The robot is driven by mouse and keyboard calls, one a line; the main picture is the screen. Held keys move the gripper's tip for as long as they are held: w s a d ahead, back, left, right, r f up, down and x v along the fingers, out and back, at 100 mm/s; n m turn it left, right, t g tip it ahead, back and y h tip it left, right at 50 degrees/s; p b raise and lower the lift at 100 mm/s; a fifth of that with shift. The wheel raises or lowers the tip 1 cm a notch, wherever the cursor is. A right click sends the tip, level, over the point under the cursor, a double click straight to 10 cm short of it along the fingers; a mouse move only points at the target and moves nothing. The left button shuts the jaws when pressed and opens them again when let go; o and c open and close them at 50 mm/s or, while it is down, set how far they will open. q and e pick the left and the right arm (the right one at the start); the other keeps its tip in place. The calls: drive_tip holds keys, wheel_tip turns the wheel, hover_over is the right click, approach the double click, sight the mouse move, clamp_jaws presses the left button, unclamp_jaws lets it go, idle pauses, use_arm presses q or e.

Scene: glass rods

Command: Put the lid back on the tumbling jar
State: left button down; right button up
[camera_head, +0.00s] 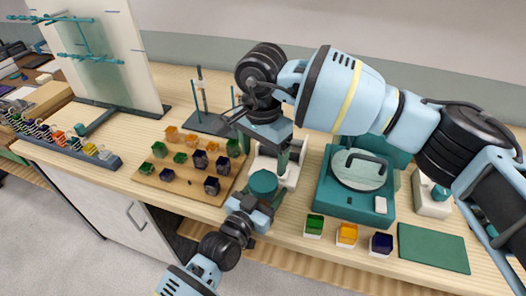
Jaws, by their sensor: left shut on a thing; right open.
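A teal round, cap-like piece (263,183) is at the front edge of the table, in my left gripper (259,194). The gripper is shut on it from the front. I cannot tell whether this piece is the lid alone or the top of the tumbling jar. A white stand (290,177) is just behind it, partly hidden by my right gripper. My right gripper (277,155) is open, pointing down over the stand, just behind the teal piece. No separate jar body can be made out.
A wooden board (177,186) with several coloured glass cubes lies left of the grippers. A teal machine (345,207) with a round handled disc (362,172) stands to the right. Three coloured cubes line the front edge near a green mat (432,248).

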sight(263, 180)
drive_tip(key=shift+f, duration=3.95)
drive_tip(key=c, duration=1)
drive_tip(key=m, duration=0.3)
drive_tip(key=shift+m, duration=0.4)
drive_tip(key=shift+c, duration=0.2)
drive_tip(key=m, duration=0.4)
drive_tip(key=shift+m, duration=0.4)
drive_tip(key=o, duration=1.1)
